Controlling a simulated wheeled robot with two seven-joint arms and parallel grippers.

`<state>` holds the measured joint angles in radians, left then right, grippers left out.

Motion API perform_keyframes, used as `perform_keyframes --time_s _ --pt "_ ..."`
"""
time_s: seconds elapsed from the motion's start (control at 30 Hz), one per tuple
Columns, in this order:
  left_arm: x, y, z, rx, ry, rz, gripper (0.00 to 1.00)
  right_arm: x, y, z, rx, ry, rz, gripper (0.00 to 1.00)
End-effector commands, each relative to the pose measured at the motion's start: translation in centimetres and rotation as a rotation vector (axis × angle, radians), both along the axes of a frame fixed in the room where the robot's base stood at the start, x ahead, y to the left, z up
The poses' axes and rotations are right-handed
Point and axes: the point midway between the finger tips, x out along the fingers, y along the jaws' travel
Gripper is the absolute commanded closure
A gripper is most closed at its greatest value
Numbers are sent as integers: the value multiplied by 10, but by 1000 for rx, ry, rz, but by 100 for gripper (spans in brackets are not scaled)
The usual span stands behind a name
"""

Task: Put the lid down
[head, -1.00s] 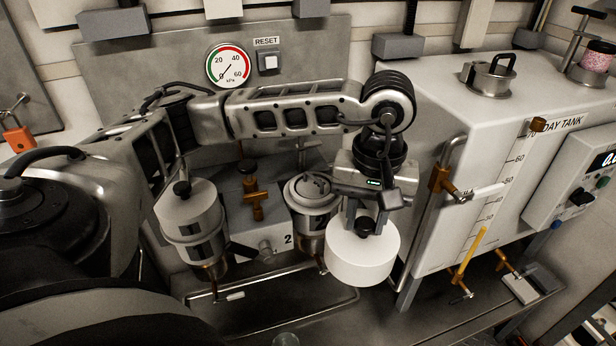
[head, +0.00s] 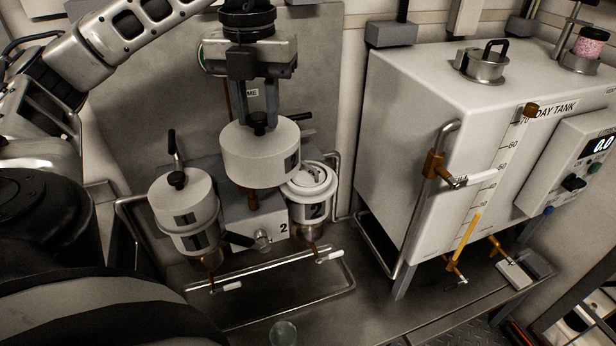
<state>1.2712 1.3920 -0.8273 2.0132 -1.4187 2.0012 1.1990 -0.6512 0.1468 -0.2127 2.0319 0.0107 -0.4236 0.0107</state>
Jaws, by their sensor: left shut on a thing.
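My left gripper (head: 257,108) is shut on the dark knob of a white cylindrical lid (head: 258,160). The lid is raised and upright, with a dark mark on its right side. In the picture it covers the space between the two filter housings and overlaps the upper left of housing 2. Housing 2 (head: 308,207) has no lid on it, and its pale round inner part shows at the top. Housing 1 (head: 190,240) on the left wears its own white lid (head: 183,199) with a dark knob. My right gripper is not in view.
The large white day tank (head: 410,120) stands to the right, with a pipe and brass valve (head: 436,166) on its near side. A metal rail (head: 285,320) runs in front of the housings. A small clear cup (head: 283,333) is at the bottom edge.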

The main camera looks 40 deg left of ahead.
Motion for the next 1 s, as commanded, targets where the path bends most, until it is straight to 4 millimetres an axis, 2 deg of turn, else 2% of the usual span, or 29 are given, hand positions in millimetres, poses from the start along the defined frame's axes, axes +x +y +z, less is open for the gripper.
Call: perform_keyframes --time_s 0.17,0.27,0.53,0.6,0.8,1.0 --pt "3 5 2 -3 -4 131 100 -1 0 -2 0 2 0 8" --pt "19 7 -7 -5 -1 140 100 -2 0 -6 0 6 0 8" --pt "86 16 -36 -6 0 138 100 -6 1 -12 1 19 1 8" --pt "97 19 -50 -2 4 139 100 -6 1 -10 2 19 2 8" --pt "121 23 -77 -2 -1 137 100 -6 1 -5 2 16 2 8" --pt "131 24 -90 -2 -1 136 100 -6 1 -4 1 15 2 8"
